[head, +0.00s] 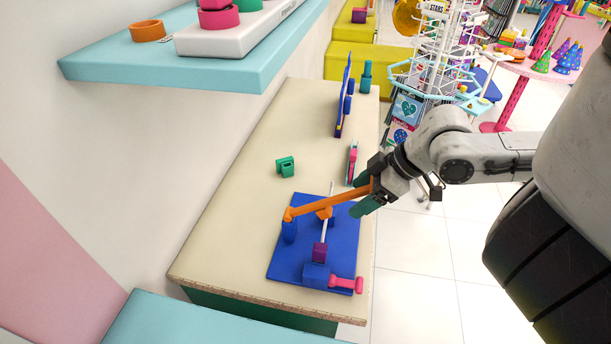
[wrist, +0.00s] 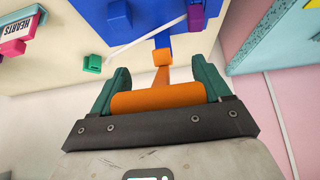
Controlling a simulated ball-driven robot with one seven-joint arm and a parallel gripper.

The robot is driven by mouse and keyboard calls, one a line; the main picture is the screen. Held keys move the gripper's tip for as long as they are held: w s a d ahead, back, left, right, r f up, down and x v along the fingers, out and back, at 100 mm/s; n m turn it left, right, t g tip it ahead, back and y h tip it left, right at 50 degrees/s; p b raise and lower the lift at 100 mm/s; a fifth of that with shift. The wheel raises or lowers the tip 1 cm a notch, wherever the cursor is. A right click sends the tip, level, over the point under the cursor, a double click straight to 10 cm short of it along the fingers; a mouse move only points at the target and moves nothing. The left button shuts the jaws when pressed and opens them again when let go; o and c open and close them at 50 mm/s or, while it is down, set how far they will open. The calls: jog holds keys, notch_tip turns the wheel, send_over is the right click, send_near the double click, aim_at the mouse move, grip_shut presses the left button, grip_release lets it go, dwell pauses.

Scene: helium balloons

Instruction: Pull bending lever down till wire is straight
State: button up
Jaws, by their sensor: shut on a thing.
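The blue bending jig (head: 290,262) lies on the bench, with a post at its left. The orange bending lever (head: 335,201) runs from that post to my gripper (head: 369,197). In the wrist view, my gripper (wrist: 158,100) has its green fingers at both ends of the lever's orange crossbar handle (wrist: 160,100), shut on it. The white wire (head: 322,233) rises from a purple clamp (head: 319,252) past an orange block (head: 325,213) on the lever.
A pink handle (head: 346,284) sits at the jig's front right. A green block (head: 285,167) lies on the bench (head: 235,220) behind the jig. A blue upright board (head: 344,95) stands farther back. A light blue shelf (head: 170,72) overhangs at upper left.

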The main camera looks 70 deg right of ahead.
dwell(0.3)
jog(key=shift+s+d+f+t+b, duration=0.1)
jog(key=shift+s+f+t+b, duration=0.35)
jog(key=shift+f, duration=0.45)
jog(key=shift+s+d+f+t+b, duration=0.1)
jog(key=shift+s+f+t+b, duration=0.15)
jog(key=shift+s+f+t, duration=0.4)
jog(key=shift+w+f, duration=0.15)
jog(key=shift+f, duration=0.05)
jog(key=shift+s+f+t+y+b, duration=0.15)
jog(key=shift+s+f+t+b, duration=0.15)
jog(key=shift+f+t+b, duration=0.5)
jog(key=shift+s+f+t+y+b, duration=0.15)
jog(key=shift+s+f+t+b, duration=0.15)
jog(key=shift+f, duration=0.8)
